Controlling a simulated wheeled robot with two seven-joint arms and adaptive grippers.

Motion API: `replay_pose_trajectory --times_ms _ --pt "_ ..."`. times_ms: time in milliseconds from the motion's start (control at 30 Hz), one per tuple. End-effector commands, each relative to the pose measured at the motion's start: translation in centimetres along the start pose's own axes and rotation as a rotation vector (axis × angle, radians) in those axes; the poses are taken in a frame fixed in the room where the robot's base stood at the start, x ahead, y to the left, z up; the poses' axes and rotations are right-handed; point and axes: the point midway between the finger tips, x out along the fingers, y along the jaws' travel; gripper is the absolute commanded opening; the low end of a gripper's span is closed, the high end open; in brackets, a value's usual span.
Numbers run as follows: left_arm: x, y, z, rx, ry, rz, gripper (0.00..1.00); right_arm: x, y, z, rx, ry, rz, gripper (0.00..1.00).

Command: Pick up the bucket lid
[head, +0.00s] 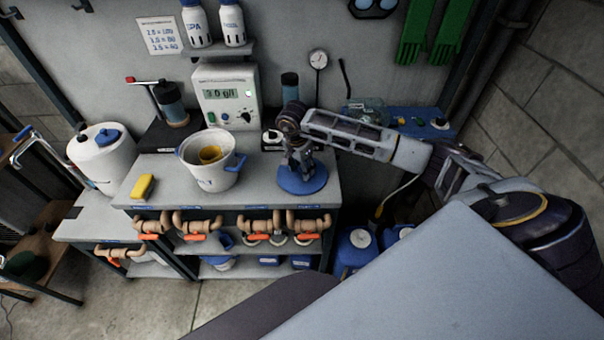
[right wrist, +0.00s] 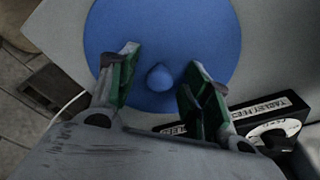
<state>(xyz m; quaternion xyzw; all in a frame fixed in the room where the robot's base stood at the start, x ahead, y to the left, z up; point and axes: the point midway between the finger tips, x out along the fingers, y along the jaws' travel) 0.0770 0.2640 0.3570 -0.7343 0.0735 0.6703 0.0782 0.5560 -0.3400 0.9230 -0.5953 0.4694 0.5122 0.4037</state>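The bucket lid (head: 302,181) is a flat blue disc with a round knob, lying on the grey bench top near its right end. It also shows in the right wrist view (right wrist: 200,30), with the knob (right wrist: 160,78) at its middle. My right gripper (head: 299,168) is above the lid, pointing down. In the wrist view its fingers (right wrist: 152,85) are open, one on each side of the knob, with gaps between. A white bucket (head: 213,179) with blue handles stands open to the left, a yellow cup-like thing inside. My left gripper is not in view.
A yellow sponge (head: 143,187) lies at the bench's left. A meter box (head: 227,97) stands behind the bucket. A black labelled box (right wrist: 265,115) is close to my right finger in the wrist view. Pipes with orange valve handles (head: 259,226) run under the bench front.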

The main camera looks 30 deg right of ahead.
Motion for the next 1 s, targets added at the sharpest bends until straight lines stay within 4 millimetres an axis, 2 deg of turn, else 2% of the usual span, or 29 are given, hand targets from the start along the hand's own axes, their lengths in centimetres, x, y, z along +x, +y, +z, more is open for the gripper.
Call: replay_pose_trajectory --times_ms 67,367,767,1000 --pt "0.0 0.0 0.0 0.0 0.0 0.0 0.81 0.0 0.0 0.0 0.0 0.0 0.0 0.39" --pt "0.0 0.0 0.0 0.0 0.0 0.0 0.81 0.0 0.0 0.0 0.0 0.0 0.0 0.0" --pt "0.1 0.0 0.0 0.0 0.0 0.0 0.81 -0.4 0.0 -0.1 0.0 0.0 -0.001 0.0" --pt "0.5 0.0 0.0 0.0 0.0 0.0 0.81 -2.6 -0.1 -0.5 0.001 0.002 -0.003 0.0"
